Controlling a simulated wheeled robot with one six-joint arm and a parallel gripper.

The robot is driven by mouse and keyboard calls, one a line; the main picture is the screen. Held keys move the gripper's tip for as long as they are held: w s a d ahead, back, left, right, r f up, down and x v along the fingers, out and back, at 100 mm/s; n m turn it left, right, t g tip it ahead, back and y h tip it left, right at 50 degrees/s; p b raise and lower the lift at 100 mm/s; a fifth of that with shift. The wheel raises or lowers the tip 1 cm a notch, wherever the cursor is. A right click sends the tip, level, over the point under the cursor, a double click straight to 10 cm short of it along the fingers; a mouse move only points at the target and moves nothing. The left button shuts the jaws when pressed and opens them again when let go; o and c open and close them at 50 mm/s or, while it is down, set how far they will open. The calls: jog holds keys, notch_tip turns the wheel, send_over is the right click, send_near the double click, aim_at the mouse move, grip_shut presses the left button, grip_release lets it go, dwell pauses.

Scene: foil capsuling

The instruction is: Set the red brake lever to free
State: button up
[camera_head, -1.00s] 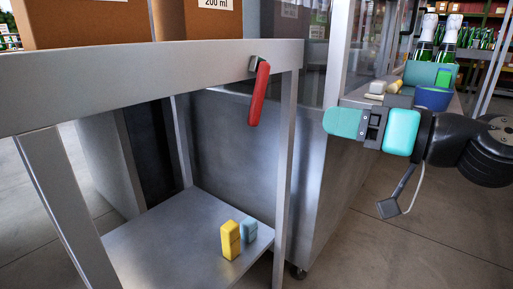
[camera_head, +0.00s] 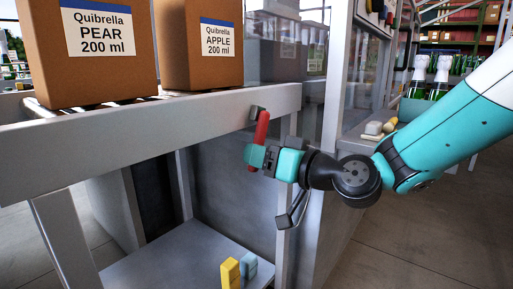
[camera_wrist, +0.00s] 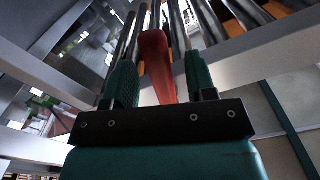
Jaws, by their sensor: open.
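The red brake lever (camera_head: 261,130) hangs from a dark pivot block on the front rail of the roller conveyor, near the rail's right end, pointing down and slightly left. My gripper (camera_head: 254,156) is at the lever's lower part and hides some of it. In the wrist view the lever (camera_wrist: 156,62) stands between the two fingers of my gripper (camera_wrist: 158,85), with a visible gap to the finger on the right. The gripper is open. Whether a finger touches the lever cannot be told.
Two cardboard boxes, labelled pear (camera_head: 95,50) and apple (camera_head: 200,45), stand on the conveyor rollers above the rail (camera_head: 130,125). A metal cabinet with glass stands right behind the lever.

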jog(key=shift+x, duration=0.95)
jog(key=shift+c, duration=0.5)
